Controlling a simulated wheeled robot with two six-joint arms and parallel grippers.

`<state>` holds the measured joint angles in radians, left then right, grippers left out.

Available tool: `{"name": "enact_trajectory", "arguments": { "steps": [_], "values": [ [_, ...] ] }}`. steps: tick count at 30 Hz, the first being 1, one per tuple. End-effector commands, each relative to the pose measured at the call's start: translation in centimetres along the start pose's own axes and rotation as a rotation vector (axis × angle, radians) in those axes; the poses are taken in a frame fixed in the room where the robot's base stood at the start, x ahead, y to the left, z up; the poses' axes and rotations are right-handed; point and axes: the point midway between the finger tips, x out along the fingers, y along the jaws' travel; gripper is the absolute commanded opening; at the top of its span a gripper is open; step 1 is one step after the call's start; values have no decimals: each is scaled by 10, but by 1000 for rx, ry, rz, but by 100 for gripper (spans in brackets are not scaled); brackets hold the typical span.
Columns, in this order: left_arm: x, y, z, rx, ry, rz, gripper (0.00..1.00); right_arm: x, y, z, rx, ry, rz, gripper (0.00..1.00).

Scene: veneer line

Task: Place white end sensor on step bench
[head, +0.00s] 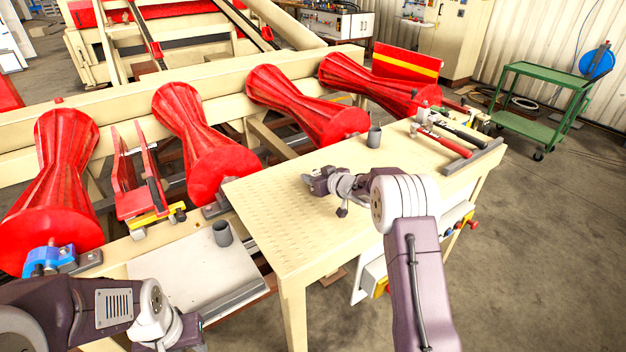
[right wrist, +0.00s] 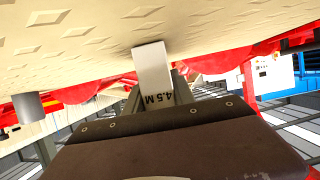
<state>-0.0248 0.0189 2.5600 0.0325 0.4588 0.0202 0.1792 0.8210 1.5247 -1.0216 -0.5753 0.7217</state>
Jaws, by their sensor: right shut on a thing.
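The step bench (head: 285,225) is the cream table with a raised diamond pattern on its top, in the middle of the head view. My right gripper (head: 312,182) is low over its top, left of the middle. In the right wrist view my right gripper (right wrist: 158,100) is shut on the white end sensor (right wrist: 152,66), a pale block with "4.5 M" on it. The patterned bench top (right wrist: 80,50) fills the upper part there. The block's far end meets it in the picture; I cannot tell whether they touch. My left gripper (head: 178,335) is at the bottom left, its fingers not clear.
A lower white plate (head: 185,268) with another grey cup (head: 222,234) is left of the bench. Red rollers (head: 290,105) line the back. The bench top around my right gripper is clear.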

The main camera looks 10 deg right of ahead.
Motion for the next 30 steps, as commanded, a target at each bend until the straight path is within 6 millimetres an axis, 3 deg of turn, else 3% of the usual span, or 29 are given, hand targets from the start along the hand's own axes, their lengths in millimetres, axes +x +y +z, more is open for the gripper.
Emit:
{"name": "enact_trajectory", "arguments": {
  "steps": [11, 12, 14, 25, 30],
  "values": [
    [2, 0, 0, 0, 0, 0, 36, 2, 0, 4, -2, 2, 0, 0],
    [2, 0, 0, 0, 0, 0, 36, 2, 0, 4, -2, 1, 0, 36],
    [1, 0, 0, 0, 0, 0, 36, 2, 0, 4, -2, 1, 0, 52],
    [-2, 0, 0, 0, 0, 0, 36, 0, 0, -2, -2, 2, 0, 52],
    [4, 0, 0, 0, 0, 0, 36, -29, 1, 0, 0, 3, 3, 52]
  ]
}}
